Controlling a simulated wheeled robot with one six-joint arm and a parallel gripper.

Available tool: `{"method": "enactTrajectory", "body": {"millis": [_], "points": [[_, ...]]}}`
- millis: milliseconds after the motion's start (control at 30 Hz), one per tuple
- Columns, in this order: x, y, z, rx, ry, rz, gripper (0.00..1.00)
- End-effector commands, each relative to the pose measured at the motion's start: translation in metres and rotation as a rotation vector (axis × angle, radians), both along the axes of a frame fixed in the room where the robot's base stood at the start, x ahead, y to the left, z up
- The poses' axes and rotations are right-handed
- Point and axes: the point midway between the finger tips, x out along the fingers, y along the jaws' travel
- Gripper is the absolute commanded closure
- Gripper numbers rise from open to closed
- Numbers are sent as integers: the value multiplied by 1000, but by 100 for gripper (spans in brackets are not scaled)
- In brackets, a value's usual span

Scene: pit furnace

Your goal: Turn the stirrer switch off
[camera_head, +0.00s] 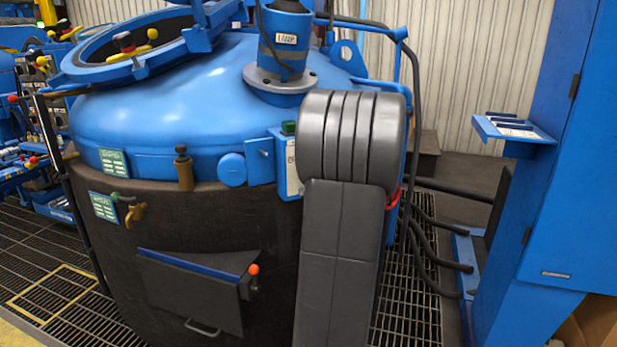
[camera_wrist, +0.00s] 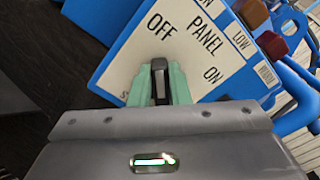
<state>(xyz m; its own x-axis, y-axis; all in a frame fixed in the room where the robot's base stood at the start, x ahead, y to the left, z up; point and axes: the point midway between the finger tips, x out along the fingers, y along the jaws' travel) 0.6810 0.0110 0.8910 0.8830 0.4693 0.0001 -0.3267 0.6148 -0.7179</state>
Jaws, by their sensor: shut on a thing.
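The white switch panel (camera_wrist: 205,52) with a blue edge fills the middle of the wrist view. It carries the words OFF, PANEL and ON, and part of a label at its lower left is hidden by my gripper. A dark switch handle (camera_wrist: 159,80) stands up from the panel. My gripper (camera_wrist: 160,88), with pale green fingers, is shut on this handle, one finger on each side. The handle lies between OFF and ON; which one it is set to, I cannot tell. In the head view, only a strip of the panel (camera_head: 293,170) shows; my arm hides the switch and gripper.
Dark red (camera_wrist: 271,46) and orange-brown (camera_wrist: 254,13) knobs sit close to the panel's right edge, by a LOW label. In the head view, the blue furnace lid (camera_head: 185,80) tops a dark vessel (camera_head: 210,225). A blue cabinet (camera_head: 565,190) stands at right.

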Motion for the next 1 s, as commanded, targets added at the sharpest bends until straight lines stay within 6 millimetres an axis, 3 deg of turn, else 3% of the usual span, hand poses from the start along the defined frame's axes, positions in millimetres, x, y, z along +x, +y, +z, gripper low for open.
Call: {"method": "enactTrajectory", "body": {"millis": [167,200,300,667,767,1000], "points": [[0,0,0,-2,0,0,100],[0,0,0,-2,1,0,80],[0,0,0,-2,1,0,62],[-4,-3,0,0,1,-1,62],[-15,-9,0,0,2,-3,62],[-62,-35,1,-1,1,-6,62]]}}
